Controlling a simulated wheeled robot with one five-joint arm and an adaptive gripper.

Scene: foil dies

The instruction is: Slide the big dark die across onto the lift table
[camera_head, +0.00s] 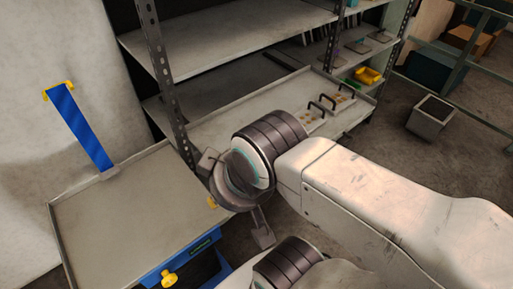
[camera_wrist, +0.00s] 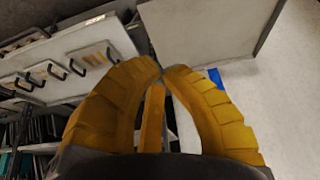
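My gripper (camera_wrist: 162,74) shows two yellow ribbed fingers whose tips meet in the wrist view, with nothing seen between them. In the head view my wrist hides most of it. The lift table (camera_head: 110,225), a pale flat top with a raised rim, stands at the left; it also shows at the top right of the wrist view (camera_wrist: 205,28). Flat dies with black handles (camera_head: 314,117) lie on the pulled-out shelf. They show at the left of the wrist view (camera_wrist: 97,52), apart from my fingers. I cannot tell which is the big dark die.
The pulled-out shelf (camera_head: 225,128) of a metal rack lies beside the lift table, with a perforated post (camera_head: 168,95) near their junction. A blue upright (camera_head: 80,128) rises behind the table. A yellow bin (camera_head: 368,76) and a grey open box (camera_head: 431,115) are at the right. The tabletop looks empty.

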